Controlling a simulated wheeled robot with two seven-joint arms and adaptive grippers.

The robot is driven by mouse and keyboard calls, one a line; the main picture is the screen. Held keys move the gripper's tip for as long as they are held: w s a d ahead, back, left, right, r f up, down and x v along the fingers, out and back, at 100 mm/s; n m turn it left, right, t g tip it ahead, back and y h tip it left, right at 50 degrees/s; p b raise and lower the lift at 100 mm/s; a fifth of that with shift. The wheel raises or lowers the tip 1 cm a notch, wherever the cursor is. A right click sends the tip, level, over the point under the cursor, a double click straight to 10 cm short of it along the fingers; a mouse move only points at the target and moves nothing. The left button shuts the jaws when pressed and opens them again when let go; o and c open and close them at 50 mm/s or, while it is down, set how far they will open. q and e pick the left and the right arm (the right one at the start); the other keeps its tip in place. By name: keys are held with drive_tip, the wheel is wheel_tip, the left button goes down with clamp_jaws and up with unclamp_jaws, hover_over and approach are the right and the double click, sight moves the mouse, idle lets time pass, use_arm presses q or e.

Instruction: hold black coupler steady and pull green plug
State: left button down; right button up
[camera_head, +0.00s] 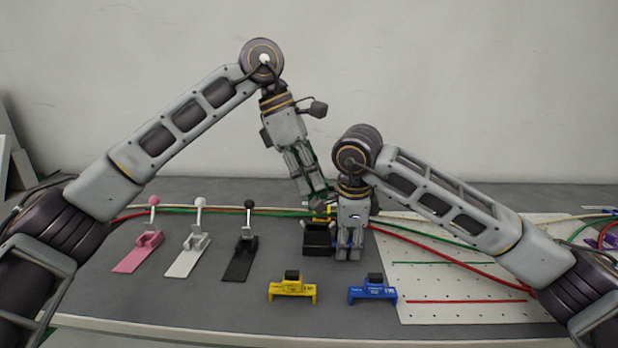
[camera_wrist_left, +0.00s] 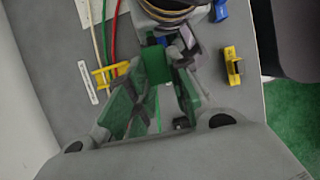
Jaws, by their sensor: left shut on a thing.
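The black coupler (camera_head: 318,238) is a dark block on the grey table, in the middle of the head view. My left gripper (camera_head: 318,190) is above and behind it, pointing down, with green finger pads. In the left wrist view its fingers are closed on a green block (camera_wrist_left: 157,62), which looks like the green plug. In the head view the plug is hard to separate from the green pads. My right gripper (camera_head: 350,250) points down just right of the coupler, with blue finger pads. Whether it touches the coupler is unclear.
Pink (camera_head: 147,240), white (camera_head: 193,240) and black (camera_head: 243,245) lever fixtures stand left. A yellow block (camera_head: 292,288) and a blue block (camera_head: 372,290) lie in front. Red, green and white cables run along the back. A white perforated board (camera_head: 460,310) lies right.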

idle(0.4)
drive_tip(key=shift+s+r, duration=0.4)
drive_tip(key=shift+r, duration=1.55)
drive_tip(key=shift+s+r, duration=0.35)
drive_tip(key=shift+r, duration=1.6)
drive_tip(key=shift+s+r, duration=0.4)
drive_tip(key=shift+r, duration=1.55)
